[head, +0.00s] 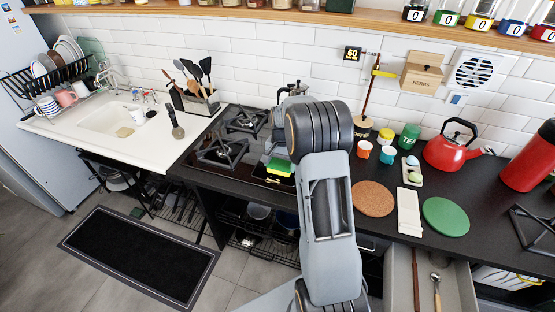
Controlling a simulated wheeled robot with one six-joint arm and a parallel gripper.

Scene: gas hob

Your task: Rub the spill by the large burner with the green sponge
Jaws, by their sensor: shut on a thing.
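The green sponge (280,166), with a yellow lower side, shows low over the right front part of the black gas hob (235,178). My gripper (287,171) is mostly hidden behind my own wrist and is shut on the sponge. I cannot tell whether the sponge touches the hob top. Two burners with black grates, one at the back (246,120) and one at the front left (220,153), are in plain view. The right part of the hob is covered by my arm. No spill can be made out; it may be hidden by the sponge or my arm.
A utensil box (195,102) stands left of the hob by the sink (112,117). A moka pot (293,90) stands behind my wrist. To the right are a cork mat (373,199), a white spoon rest (409,212), a green mat (446,217), jars and a red kettle (455,148). A drawer (428,285) is open.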

